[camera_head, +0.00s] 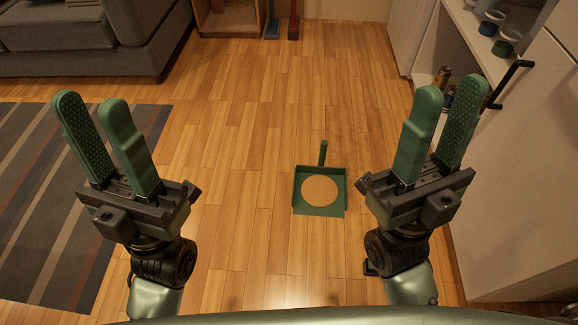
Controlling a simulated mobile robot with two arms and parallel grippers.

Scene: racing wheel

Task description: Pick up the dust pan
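A green dust pan (300,205) lies on the wooden floor in the head view, between my grippers and closer to the right one. Its short handle (323,152) points away from me. A round tan-orange patch (320,190) shows on its pan. My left gripper (92,100) is raised at the left with its green fingers parted and nothing between them. My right gripper (446,97) is raised to the right of the dust pan, fingers also parted and empty. Neither gripper touches the dust pan.
A white cabinet (515,200) with an open shelf and cups stands on the right, near my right gripper. A grey sofa (75,40) and a striped rug (40,230) are on the left. A wooden box (232,20) stands at the back.

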